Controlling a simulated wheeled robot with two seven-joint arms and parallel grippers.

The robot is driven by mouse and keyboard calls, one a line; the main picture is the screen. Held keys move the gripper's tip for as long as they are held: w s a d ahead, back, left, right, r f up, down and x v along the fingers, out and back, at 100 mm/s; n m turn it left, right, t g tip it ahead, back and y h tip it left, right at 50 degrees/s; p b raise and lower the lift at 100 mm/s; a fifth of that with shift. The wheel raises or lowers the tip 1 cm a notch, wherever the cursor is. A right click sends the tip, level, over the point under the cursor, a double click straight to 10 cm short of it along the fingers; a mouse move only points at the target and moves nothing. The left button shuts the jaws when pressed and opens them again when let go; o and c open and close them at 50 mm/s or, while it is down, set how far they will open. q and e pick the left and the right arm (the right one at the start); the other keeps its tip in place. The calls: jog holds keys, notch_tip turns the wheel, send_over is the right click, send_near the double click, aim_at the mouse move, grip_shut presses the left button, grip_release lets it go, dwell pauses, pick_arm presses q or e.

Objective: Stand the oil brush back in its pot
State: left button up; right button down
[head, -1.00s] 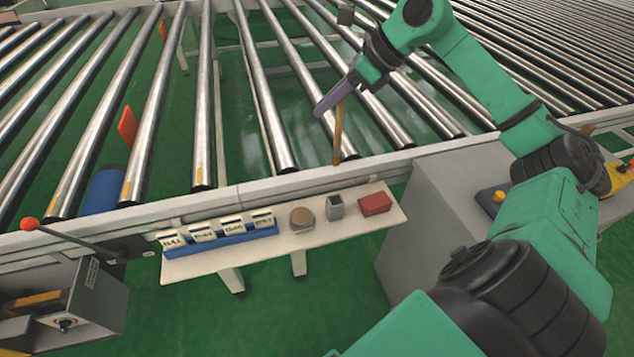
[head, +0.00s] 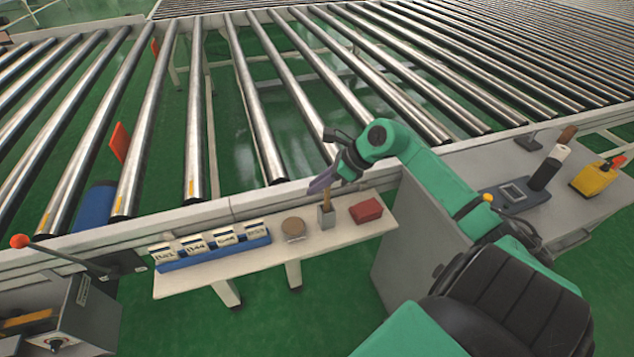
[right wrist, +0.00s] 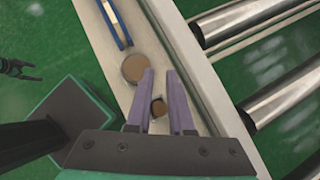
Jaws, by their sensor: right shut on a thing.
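My right gripper (head: 325,187) is shut on the oil brush (head: 327,197), whose thin brown handle hangs down upright from the purple fingers. The brush's lower end meets the mouth of the small grey square pot (head: 326,217) on the white shelf. It looks to be in the opening, but how deep I cannot tell. In the right wrist view, the brown brush end (right wrist: 157,108) shows between the two fingers, over the dark pot. A dark claw-like shape at the left edge there may be my left gripper (right wrist: 20,69); its jaws are too small to judge.
On the white shelf (head: 255,262), a round brown-topped tin (head: 293,229) stands left of the pot and a red box (head: 366,211) to its right. A blue rack (head: 213,251) of labelled blocks is further left. The roller conveyor rail (head: 240,206) runs behind.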

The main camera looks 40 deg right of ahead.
jog(key=c, duration=0.8)
grip_release()
jog(key=b+v, duration=0.2)
jog(key=v, duration=1)
